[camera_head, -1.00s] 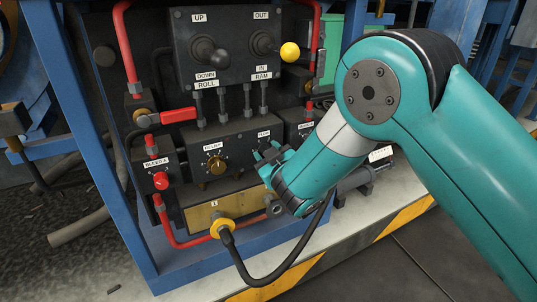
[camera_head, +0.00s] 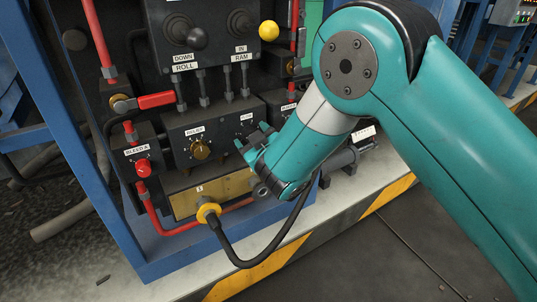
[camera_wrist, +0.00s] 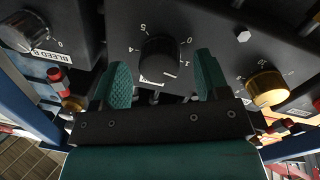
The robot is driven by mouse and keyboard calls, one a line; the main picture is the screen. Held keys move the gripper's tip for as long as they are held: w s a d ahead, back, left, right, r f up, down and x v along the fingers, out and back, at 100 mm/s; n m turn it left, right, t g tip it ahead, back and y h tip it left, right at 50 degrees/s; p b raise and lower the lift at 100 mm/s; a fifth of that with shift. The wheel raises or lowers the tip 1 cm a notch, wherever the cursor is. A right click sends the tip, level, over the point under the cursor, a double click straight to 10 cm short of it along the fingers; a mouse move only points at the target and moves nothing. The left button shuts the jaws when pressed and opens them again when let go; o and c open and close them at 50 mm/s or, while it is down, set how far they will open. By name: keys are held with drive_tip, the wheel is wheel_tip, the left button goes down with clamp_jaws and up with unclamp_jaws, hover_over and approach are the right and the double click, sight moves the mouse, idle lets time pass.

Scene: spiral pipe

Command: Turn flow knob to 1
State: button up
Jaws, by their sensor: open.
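The flow knob (camera_wrist: 158,54) is a dark round knob on a dark panel, with white scale numbers around it, in the wrist view. A pale mark shows at its lower edge; I cannot tell exactly which number it points at. My gripper (camera_wrist: 162,76) is open, with one teal finger to the left and one to the right of the knob. I cannot tell whether either finger touches it.
A brass relief knob (camera_head: 200,149) is left of my gripper. A red bleed knob (camera_head: 143,168) is farther left. A black hose (camera_head: 262,257) with a yellow collar (camera_head: 208,212) hangs below. Levers and a yellow ball (camera_head: 269,31) are above. A BLEED B label (camera_wrist: 32,43) shows at left in the wrist view.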

drive_tip(key=b+v, duration=1.2)
drive_tip(key=v, duration=0.4)
drive_tip(key=shift+s+d, duration=0.25)
drive_tip(key=shift+s, duration=0.05)
